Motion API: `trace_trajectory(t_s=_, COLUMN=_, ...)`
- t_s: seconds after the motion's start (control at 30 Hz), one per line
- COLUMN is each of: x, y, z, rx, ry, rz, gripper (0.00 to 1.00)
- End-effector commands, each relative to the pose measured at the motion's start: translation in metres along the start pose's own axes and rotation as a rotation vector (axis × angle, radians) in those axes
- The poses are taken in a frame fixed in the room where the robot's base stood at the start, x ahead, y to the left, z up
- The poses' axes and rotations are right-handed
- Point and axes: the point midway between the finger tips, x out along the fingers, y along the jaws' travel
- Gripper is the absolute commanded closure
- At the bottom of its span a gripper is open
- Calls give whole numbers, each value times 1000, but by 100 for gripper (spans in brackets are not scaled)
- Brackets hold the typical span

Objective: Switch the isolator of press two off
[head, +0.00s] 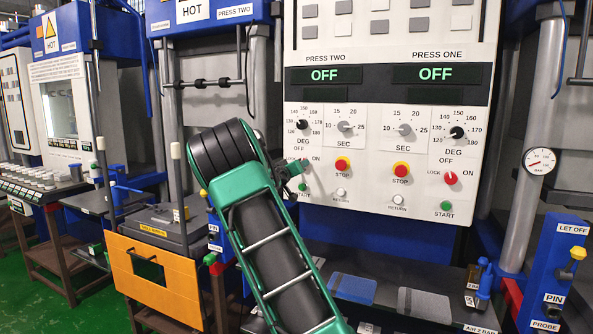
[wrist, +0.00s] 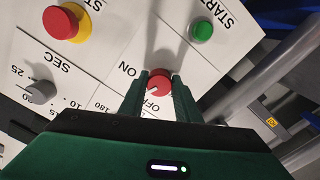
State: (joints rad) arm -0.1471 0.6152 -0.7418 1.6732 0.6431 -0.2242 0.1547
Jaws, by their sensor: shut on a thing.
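The red isolator knob of press two (wrist: 160,86) sits on the white control panel in the wrist view. My gripper (wrist: 159,80) is shut on it, with one dark green finger on each side. The ON label is at the upper left of the knob and the OFF label is just below it, partly covered by the fingers. A small pale mark on the knob lies on the side towards OFF, but is hard to read. In the head view my gripper (head: 292,171) hides this knob. The press two display (head: 324,75) reads OFF.
The red stop button of press two (head: 342,164) and its green start button (head: 303,188) are close by my gripper. Press one's display (head: 436,73) also reads OFF, and its red isolator knob (head: 451,178) is further right. A grey column (head: 532,150) bounds the panel's right side.

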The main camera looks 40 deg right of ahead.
Motion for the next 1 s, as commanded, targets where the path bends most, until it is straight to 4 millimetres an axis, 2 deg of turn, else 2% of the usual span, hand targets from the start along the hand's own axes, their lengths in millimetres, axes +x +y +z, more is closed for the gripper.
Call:
trace_trajectory(t_s=0.03, x=-1, y=-4, z=-5, rx=-40, ry=10, rz=-8, gripper=93)
trace_trajectory(t_s=0.6, x=-2, y=-4, z=-6, rx=-538, ry=15, rz=-9, gripper=93)
trace_trajectory(t_s=1.0, x=-2, y=-5, z=-6, rx=-711, ry=15, rz=-10, gripper=93)
